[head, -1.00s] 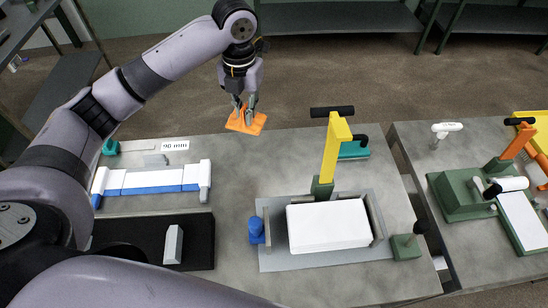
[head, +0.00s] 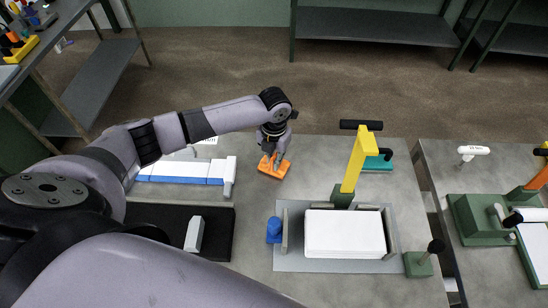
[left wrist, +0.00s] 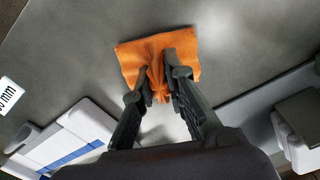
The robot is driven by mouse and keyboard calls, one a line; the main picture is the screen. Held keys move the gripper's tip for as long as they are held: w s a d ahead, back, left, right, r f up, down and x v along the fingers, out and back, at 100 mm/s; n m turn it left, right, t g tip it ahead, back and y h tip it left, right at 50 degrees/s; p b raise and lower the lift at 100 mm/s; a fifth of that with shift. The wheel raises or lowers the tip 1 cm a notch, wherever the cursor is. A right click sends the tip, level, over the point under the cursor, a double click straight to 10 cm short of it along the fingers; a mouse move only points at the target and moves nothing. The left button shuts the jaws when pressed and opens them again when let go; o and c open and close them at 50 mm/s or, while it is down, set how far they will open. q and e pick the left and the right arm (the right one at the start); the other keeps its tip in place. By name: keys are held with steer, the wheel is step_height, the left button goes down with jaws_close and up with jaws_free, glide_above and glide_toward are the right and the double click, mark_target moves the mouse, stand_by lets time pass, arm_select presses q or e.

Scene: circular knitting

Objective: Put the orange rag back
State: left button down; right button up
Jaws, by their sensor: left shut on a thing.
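The orange rag (head: 283,169) is at the far part of the grey table, left of the yellow-handled press. My left gripper (head: 271,158) is on it from above. In the left wrist view the rag (left wrist: 130,60) is bunched up between the two fingertips, and the left gripper (left wrist: 160,92) is shut on it. The rag's edges spread out flat around the fingers, at or just above the tabletop; I cannot tell if it touches. My right gripper is not in view.
A yellow-handled press (head: 358,160) with a white block (head: 345,233) stands to the right. A blue and white holder (head: 180,171) lies to the left, with a black mat (head: 215,217) nearer. A blue knob (head: 274,230) is beside the press plate. The table around the rag is bare.

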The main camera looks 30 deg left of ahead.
mark_target(274, 157)
arm_select(q)
steer(key=shift+f, duration=0.25)
steer(key=shift+f, duration=0.15)
steer(key=c, duration=1.6)
jaws_free()
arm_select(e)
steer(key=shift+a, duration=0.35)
arm_select(q)
steer(key=shift+r, duration=0.2)
step_height(274, 157, up, 12)
steer(key=b, duration=0.1)
steer(key=shift+b, duration=0.3)
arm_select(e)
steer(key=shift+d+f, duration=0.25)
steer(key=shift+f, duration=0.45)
arm_select(q)
steer(key=shift+f, duration=0.1)
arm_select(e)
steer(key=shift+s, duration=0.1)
